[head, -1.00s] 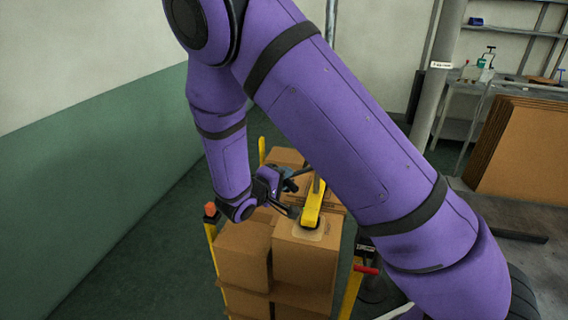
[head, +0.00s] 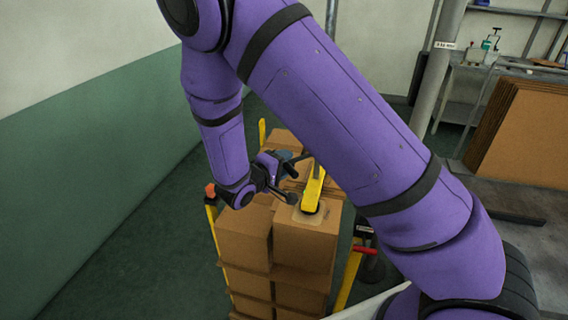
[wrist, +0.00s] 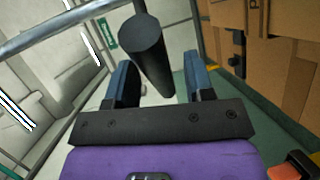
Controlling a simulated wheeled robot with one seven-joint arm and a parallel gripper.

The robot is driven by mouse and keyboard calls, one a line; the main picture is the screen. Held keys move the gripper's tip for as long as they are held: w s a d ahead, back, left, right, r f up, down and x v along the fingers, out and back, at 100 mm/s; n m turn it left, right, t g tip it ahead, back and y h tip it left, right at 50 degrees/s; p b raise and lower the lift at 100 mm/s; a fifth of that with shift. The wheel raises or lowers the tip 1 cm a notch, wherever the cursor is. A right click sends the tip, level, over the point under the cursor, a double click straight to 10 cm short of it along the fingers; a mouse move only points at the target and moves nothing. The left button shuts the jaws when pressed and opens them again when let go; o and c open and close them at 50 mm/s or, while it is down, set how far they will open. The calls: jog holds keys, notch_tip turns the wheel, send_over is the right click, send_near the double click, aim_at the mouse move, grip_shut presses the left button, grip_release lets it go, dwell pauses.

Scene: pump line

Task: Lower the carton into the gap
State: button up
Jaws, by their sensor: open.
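A brown carton (head: 305,245) stands at the front right of the stack. A yellow lifting tool (head: 313,190) rests on a pale round patch on its top. Another carton (head: 243,245) stands close on its left. My gripper (head: 288,180) is by the tool's left side, above the stack. In the wrist view my gripper (wrist: 160,88) is open, with two blue-padded fingers apart. A black cylinder (wrist: 146,52) shows between and beyond them; I cannot tell whether it touches them. My arm hides part of the stack behind, and I cannot make out the gap.
Yellow posts flank the stack, one with an orange cap (head: 210,191) and one with a red handle (head: 365,249). A grey pole (head: 437,75), a workbench and leaning brown boards (head: 525,130) are at the right. The green floor at the left is clear.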

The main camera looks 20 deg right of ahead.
jog(key=v, duration=1)
jog(key=shift+o, duration=0.3)
